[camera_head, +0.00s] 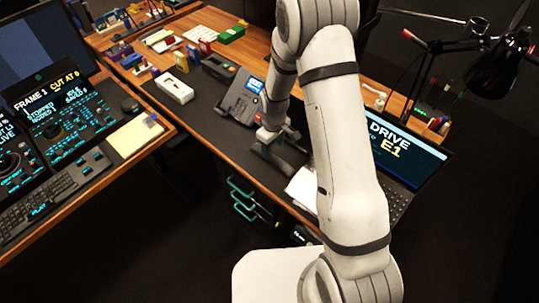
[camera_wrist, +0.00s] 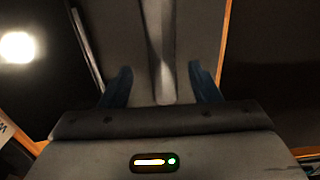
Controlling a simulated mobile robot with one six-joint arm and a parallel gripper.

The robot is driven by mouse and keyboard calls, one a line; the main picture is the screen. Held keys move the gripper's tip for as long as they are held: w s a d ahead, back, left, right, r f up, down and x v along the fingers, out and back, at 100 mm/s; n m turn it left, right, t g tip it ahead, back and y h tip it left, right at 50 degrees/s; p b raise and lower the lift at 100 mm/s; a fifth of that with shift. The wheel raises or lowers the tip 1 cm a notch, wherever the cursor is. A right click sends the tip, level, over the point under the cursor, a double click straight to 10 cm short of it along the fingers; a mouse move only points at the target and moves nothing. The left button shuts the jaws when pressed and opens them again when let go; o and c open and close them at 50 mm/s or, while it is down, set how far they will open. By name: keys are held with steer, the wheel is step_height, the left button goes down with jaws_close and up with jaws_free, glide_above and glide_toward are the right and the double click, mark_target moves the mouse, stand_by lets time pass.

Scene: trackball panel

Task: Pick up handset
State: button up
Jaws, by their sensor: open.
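A dark grey desk phone (camera_head: 240,101) with a small lit screen stands on the dark desk mat. The handset is hard to tell apart from the phone's dark body in the head view. My gripper (camera_head: 276,151) is at the front edge of the desk, just right of the phone and low. In the wrist view my gripper (camera_wrist: 162,90) has its two dark blue fingers wide apart. A long grey bar-like shape (camera_wrist: 158,45) runs from the top of the view down between them; I cannot tell whether it is the handset. Nothing is seen gripped.
A laptop (camera_head: 405,150) and white paper (camera_head: 303,188) are right of my gripper, partly behind my arm. A white device (camera_head: 174,88) and several small coloured boxes lie left of the phone. A second desk with a keyboard (camera_head: 45,200) and control panels is at the left.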

mark_target(272, 156)
steer(key=shift+a+f+p, duration=0.15)
steer(key=shift+f+p, duration=0.35)
steer(key=shift+f, duration=1.1)
steer(key=shift+a+f+p, duration=0.1)
steer(key=shift+f+p, duration=0.4)
steer(key=shift+f, duration=1.1)
steer(key=shift+c, duration=0.4)
jaws_close()
steer(key=shift+w+r, duration=0.1)
steer(key=shift+r, duration=0.1)
